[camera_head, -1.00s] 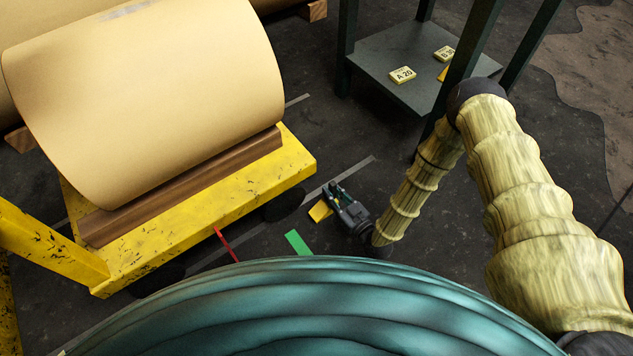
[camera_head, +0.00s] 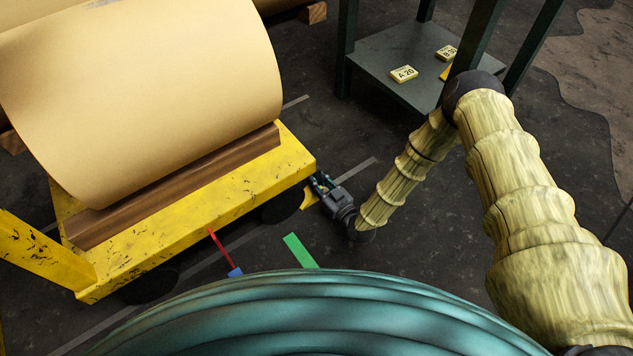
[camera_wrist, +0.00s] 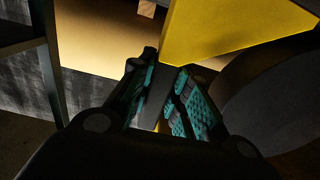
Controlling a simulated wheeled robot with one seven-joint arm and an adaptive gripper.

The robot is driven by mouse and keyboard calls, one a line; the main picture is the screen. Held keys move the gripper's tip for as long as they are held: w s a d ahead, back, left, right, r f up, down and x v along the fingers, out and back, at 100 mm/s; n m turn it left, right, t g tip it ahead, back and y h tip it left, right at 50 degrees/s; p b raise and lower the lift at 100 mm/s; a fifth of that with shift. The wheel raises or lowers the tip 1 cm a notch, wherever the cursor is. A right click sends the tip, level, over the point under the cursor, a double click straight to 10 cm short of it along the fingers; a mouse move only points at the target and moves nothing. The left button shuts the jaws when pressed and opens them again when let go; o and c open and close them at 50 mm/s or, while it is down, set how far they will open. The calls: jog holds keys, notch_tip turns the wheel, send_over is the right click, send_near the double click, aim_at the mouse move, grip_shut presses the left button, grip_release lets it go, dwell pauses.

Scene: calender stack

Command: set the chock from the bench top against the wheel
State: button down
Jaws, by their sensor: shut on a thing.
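My gripper (camera_head: 320,187) is low beside the near right corner of the yellow cart, shut on the yellow chock (camera_head: 308,198). The chock is mostly hidden by the jaws and lies just right of the dark wheel (camera_head: 281,208) under the cart. I cannot tell whether the two touch. In the wrist view the gripper pads (camera_wrist: 163,108) are close together with a dark face and a sliver of yellow between them. The dark round wheel (camera_wrist: 275,95) fills the right side there.
The yellow cart (camera_head: 215,205) carries a large tan roll (camera_head: 150,90) on wooden blocks. A dark stand (camera_head: 385,72) holds number cards and a small yellow piece at the upper right. A green strip (camera_head: 299,250) and a red strip (camera_head: 220,246) lie on the floor.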

dwell(0.3)
jog(key=c, duration=1.3)
grip_release()
jog(key=shift+c, duration=0.2)
jog(key=shift+r, duration=0.2)
jog(key=shift+s+d, duration=0.15)
jog(key=shift+s, duration=0.15)
jog(key=p+v, duration=0.4)
jog(key=v, duration=0.5)
jog(key=shift+s+d+p, duration=0.2)
jog(key=shift+s+p, duration=0.05)
jog(key=shift+p, duration=0.05)
jog(key=shift+v, duration=0.85)
jog(key=shift+f, duration=0.1)
